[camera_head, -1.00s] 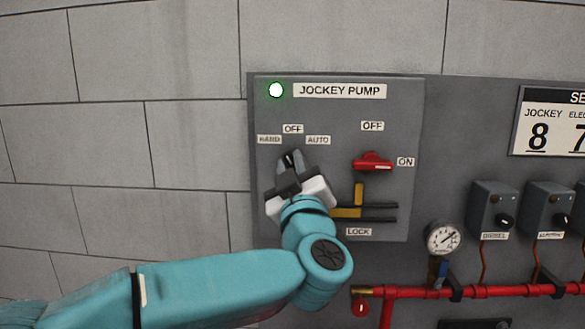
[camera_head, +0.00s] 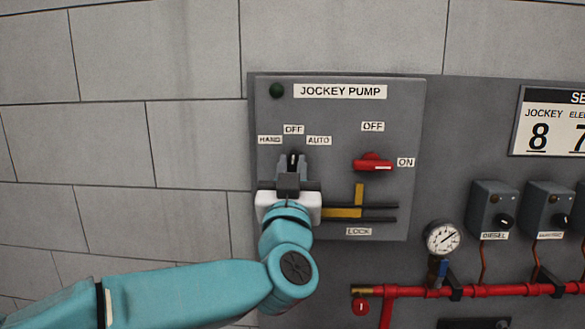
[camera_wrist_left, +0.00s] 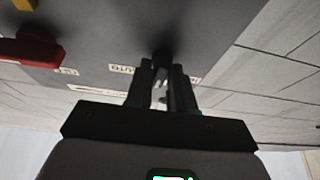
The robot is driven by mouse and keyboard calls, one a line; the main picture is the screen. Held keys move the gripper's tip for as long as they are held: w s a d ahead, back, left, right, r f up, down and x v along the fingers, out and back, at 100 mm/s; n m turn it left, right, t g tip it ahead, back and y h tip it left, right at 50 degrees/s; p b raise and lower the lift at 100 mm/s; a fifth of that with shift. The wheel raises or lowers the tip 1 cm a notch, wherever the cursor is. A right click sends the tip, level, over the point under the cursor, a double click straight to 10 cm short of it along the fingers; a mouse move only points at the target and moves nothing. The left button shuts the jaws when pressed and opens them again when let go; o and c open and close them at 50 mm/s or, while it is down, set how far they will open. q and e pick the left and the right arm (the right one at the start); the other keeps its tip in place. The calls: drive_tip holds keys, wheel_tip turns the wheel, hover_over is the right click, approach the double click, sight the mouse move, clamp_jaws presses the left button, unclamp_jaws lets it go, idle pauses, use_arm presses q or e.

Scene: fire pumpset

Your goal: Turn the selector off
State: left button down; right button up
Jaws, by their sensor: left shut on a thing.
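The selector (camera_head: 293,160) is a dark knob on the grey jockey pump panel (camera_head: 400,215), below the HAND, OFF and AUTO labels. Its white mark points straight up toward the OFF label (camera_head: 293,130). My left gripper (camera_head: 293,164) comes from below and is shut on the selector, one finger on each side. In the left wrist view the fingers (camera_wrist_left: 162,85) close around the dark knob (camera_wrist_left: 163,55), partly hidden between them. The indicator lamp (camera_head: 277,90) at the panel's top left is dark green and unlit. My right gripper is not in view.
A red switch (camera_head: 373,162) sits right of the selector by the ON label; it also shows in the left wrist view (camera_wrist_left: 30,47). A yellow lock lever (camera_head: 345,212) lies below it. A gauge (camera_head: 443,238) and red pipe (camera_head: 490,291) are at lower right.

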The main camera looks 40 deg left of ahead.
use_arm(q)
drive_tip(key=shift+w+f, duration=0.1)
drive_tip(key=shift+f, duration=0.15)
drive_tip(key=c, duration=1.1)
unclamp_jaws()
drive_tip(key=shift+a, duration=0.1)
drive_tip(key=shift+r, duration=0.1)
drive_tip(key=shift+s+d, duration=0.2)
drive_tip(key=b+v, duration=0.4)
drive_tip(key=v, duration=1.1)
drive_tip(key=shift+s+d, duration=0.25)
drive_tip(key=shift+s, duration=0.05)
